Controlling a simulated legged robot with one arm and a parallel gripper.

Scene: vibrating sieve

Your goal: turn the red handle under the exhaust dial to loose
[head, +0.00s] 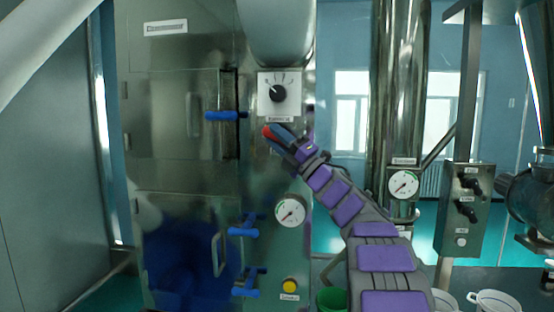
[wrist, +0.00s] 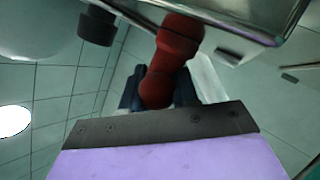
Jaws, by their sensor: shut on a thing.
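The exhaust dial (head: 279,93) is a white plate with a black knob on the steel cabinet in the head view. A small label (head: 279,119) sits under it. The red handle (head: 268,131) shows just below, mostly hidden by my gripper (head: 277,137). In the wrist view the red handle (wrist: 178,40) is a thick knobbed grip, its lower end between the dark blue fingers of my gripper (wrist: 158,92). My gripper is shut on it. A black cylinder (wrist: 96,26) shows to its left, probably the dial's knob. The handle's turn mark is not readable.
Blue latches (head: 222,115) line the cabinet (head: 180,80) left of the handle. A round gauge (head: 290,211) and a yellow button (head: 290,285) are below. A steel pipe (head: 398,90) and a switch box (head: 463,210) stand to the right.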

